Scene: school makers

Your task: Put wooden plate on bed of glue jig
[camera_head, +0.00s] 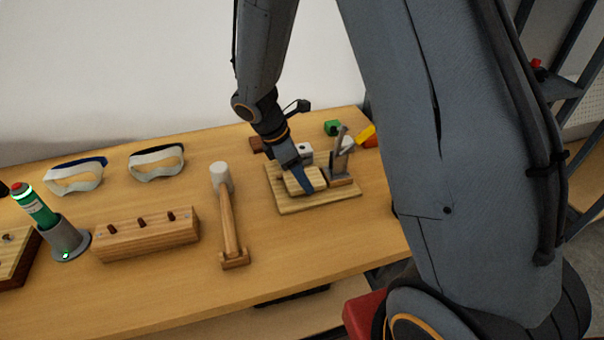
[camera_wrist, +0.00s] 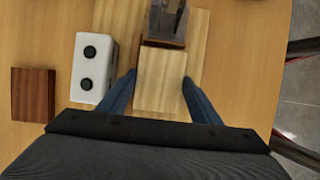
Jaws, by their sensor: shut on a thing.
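The glue jig is a light wooden base board (camera_head: 291,207) on the workbench with a grey and wooden upright clamp part (camera_head: 341,165) at its right side. In the wrist view its base board (camera_wrist: 122,20) and metal part (camera_wrist: 166,22) show at the top. The wooden plate (camera_head: 312,180) is a small pale block over the jig's board. My gripper (camera_head: 305,181) is shut on it from above, with a blue finger at each side in the wrist view (camera_wrist: 160,93). The plate (camera_wrist: 160,78) is close to the metal part. I cannot tell whether its underside touches the board.
A white block with two dark round holes (camera_wrist: 94,68) stands left of the plate, and a dark brown block (camera_wrist: 33,95) farther left. A mallet (camera_head: 228,213), a wooden peg block (camera_head: 146,234), safety goggles (camera_head: 157,162) and a green bottle (camera_head: 36,207) occupy the left of the bench.

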